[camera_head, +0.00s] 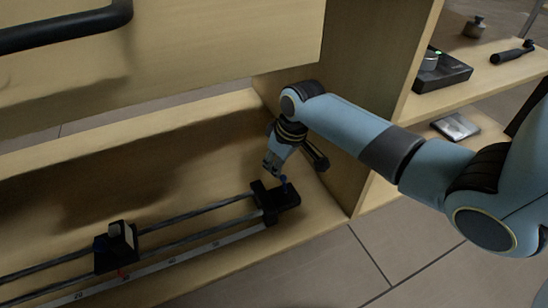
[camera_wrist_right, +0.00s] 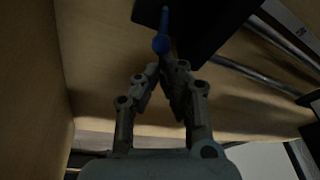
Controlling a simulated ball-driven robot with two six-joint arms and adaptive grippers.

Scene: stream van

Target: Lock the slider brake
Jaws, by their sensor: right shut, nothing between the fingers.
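The slider rail (camera_head: 210,242) has two dark rods and a white scale strip along its front, and lies on the wooden shelf floor. A black slider carriage (camera_head: 116,247) sits on the rods toward the left. A black end block (camera_head: 283,200) closes the rail's right end, with a small blue lever (camera_head: 284,182) on it. My right gripper (camera_head: 272,170) points down just above and behind the end block. In the right wrist view the gripper (camera_wrist_right: 158,75) is shut and empty, with its fingertips close to the blue lever (camera_wrist_right: 161,42). Whether they touch is unclear. My left gripper is out of view.
A wooden panel (camera_head: 170,50) with a black handle (camera_head: 70,25) stands over the rail. An upright wooden wall (camera_head: 345,120) is close to my right arm. A side shelf (camera_head: 485,75) holds a black device (camera_head: 443,72) and a dark tool (camera_head: 512,52).

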